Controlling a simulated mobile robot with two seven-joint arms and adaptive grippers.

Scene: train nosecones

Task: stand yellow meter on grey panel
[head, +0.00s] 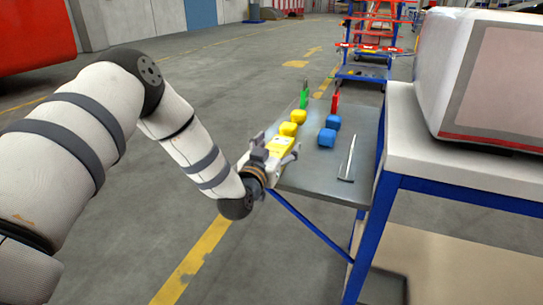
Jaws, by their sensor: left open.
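The yellow meter (281,146) appears as a flat yellow shape at the left edge of the grey panel (318,184), partly hidden by my left gripper (284,150). That gripper reaches in from the left with its fingers apart, one on each side of the yellow shape. I cannot tell whether the fingers touch it or whether it rests on the panel. My right gripper is not in view.
Yellow lumps (298,116) and blue lumps (327,137) sit on the panel. A green upright item (304,96) and a red one (336,101) stand behind. A thin metal tool (347,162) lies right. A blue-framed white bench (430,165) borders the panel's right side.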

